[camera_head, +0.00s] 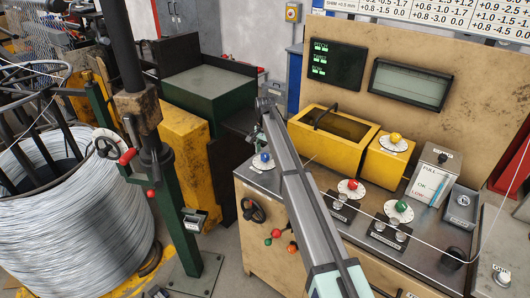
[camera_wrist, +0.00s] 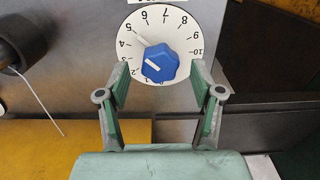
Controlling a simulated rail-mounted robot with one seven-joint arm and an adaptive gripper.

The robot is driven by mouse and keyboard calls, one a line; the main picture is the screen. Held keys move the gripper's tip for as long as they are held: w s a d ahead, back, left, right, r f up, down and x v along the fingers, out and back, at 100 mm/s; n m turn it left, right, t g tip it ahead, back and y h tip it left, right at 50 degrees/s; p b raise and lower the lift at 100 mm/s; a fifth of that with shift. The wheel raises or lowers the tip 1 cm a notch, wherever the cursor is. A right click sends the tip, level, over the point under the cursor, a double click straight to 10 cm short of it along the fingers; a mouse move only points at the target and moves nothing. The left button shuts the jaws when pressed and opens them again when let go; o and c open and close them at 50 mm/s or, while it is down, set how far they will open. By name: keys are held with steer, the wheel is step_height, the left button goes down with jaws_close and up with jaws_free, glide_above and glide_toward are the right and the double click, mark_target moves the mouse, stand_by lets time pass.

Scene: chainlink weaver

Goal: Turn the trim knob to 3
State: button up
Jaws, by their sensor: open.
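A blue knob (camera_wrist: 160,64) sits on a white numbered dial (camera_wrist: 178,17) in the wrist view. My gripper (camera_wrist: 159,72) is open, one finger on each side of the knob's lower part, with gaps showing. In the head view the blue knob (camera_head: 263,160) is at the left end of the console, beside my arm; my gripper's fingers are not clear there. I cannot read which knob is labelled trim.
The console also carries a red knob (camera_head: 352,184), a green knob (camera_head: 402,206) and a yellow knob (camera_head: 396,138). A black handwheel (camera_head: 254,210) is on the console front. A wire coil (camera_head: 75,235) stands left.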

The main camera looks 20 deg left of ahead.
steer(key=shift+f, duration=0.75)
steer(key=shift+c, duration=0.3)
steer(key=c, duration=1.1)
steer(key=shift+f+n, duration=0.1)
steer(key=shift+n, duration=0.3)
steer(key=n+b, duration=0.2)
steer(key=n, duration=0.1)
steer(key=shift+n, duration=0.4)
steer(key=n+b, duration=0.2)
steer(key=n, duration=0.4)
